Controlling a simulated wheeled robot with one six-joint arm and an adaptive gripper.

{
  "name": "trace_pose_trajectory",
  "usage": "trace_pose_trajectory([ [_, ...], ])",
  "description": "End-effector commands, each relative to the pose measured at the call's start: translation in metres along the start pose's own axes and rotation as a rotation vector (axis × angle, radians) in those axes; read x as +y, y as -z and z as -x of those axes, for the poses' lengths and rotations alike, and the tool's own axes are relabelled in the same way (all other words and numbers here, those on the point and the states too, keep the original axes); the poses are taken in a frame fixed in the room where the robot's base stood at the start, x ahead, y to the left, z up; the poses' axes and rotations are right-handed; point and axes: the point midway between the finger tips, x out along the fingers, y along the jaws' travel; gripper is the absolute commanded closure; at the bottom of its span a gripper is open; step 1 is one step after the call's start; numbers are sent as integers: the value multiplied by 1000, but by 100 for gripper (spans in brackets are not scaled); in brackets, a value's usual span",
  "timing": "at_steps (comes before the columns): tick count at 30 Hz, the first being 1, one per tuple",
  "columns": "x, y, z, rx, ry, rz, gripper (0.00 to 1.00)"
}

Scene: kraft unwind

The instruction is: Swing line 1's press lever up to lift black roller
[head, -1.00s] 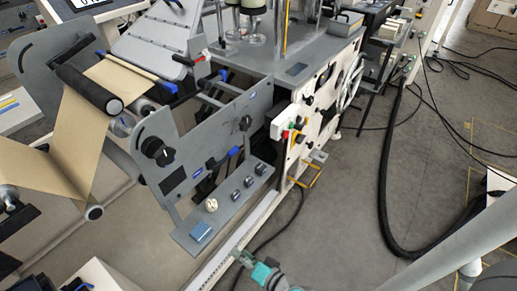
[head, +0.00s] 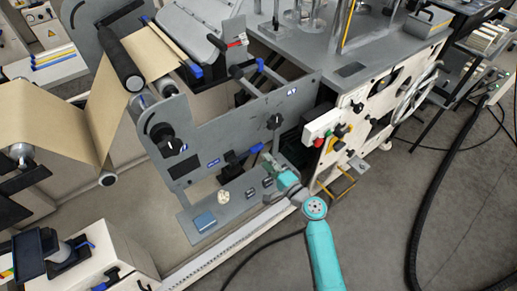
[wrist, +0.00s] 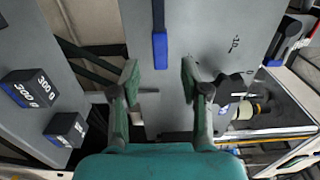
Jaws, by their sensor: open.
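A blue-gripped lever (head: 256,149) sits low on the grey side plate (head: 225,125) and appears to be the press lever, though no line number is legible. In the wrist view its blue grip (wrist: 160,50) lies between and beyond my two fingertips, apart from both. My gripper (wrist: 160,78) is open and empty. In the head view my gripper (head: 268,160) is beside the plate, just right of the lever and above the shelf. The black roller (head: 120,60) lies across the brown paper web (head: 95,105) at upper left.
A black knob (head: 275,121) sticks out above my gripper. A cream machine panel (head: 345,140) stands to the right. Open floor lies in front.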

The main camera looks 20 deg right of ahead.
Motion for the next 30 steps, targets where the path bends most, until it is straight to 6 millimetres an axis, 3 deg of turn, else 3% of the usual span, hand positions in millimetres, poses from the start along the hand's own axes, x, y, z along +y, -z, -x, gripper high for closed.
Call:
trace_pose_trajectory([
  [6,-1,-1,-40,-1,1,1,54],
  [12,0,0,-63,0,0,2,54],
  [25,0,0,-70,1,-1,1,54],
  [30,0,0,-70,1,-1,1,97],
])
